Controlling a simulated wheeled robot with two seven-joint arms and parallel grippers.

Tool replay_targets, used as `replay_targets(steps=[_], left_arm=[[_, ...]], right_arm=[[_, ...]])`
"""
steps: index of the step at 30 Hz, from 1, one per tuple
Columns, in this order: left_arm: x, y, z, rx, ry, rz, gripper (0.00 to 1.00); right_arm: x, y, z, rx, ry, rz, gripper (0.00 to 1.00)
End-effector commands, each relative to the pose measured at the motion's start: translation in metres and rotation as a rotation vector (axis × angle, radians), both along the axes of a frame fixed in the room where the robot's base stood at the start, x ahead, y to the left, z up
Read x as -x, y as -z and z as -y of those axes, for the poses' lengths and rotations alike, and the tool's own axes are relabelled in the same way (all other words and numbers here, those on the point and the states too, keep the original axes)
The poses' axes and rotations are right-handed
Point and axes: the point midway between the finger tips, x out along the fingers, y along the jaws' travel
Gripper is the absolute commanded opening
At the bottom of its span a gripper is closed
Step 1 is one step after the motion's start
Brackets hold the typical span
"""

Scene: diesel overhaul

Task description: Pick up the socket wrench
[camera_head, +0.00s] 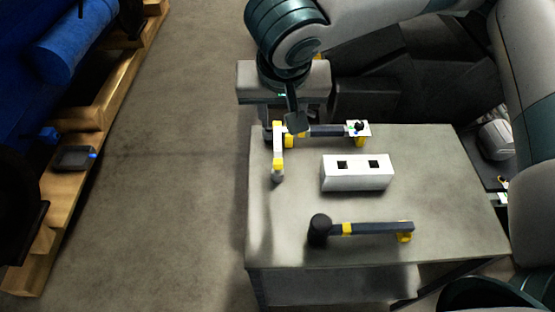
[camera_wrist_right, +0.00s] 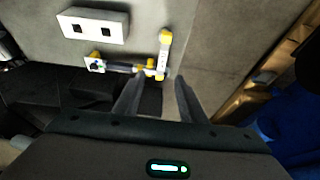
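The socket wrench (camera_head: 325,131) lies at the far left part of the grey table, with a dark handle, yellow bands and a white end piece. In the wrist view the wrench (camera_wrist_right: 124,67) lies just beyond the fingertips. My right gripper (camera_head: 283,122) is over the table's far left corner, partly covering the handle-head junction in the head view. My left gripper is not in view.
A white block with two square holes (camera_head: 357,180) stands mid-table, close to the wrench. A black-headed mallet (camera_head: 370,229) lies near the front edge of the table (camera_head: 455,190). The right part of the table is clear. A wooden pallet (camera_head: 60,195) with blue parts is across the floor.

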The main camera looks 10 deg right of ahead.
Motion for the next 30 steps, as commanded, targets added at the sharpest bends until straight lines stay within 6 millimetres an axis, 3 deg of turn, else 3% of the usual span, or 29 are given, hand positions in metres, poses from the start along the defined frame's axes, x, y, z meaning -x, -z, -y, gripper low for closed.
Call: replay_targets(steps=[15, 30], left_arm=[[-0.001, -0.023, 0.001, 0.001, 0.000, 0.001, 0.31], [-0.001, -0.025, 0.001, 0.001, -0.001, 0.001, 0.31]], right_arm=[[-0.031, 0.076, 0.006, 0.001, 0.002, -0.001, 0.38], [-0.034, 0.084, 0.006, 0.000, 0.000, 0.000, 0.38]])
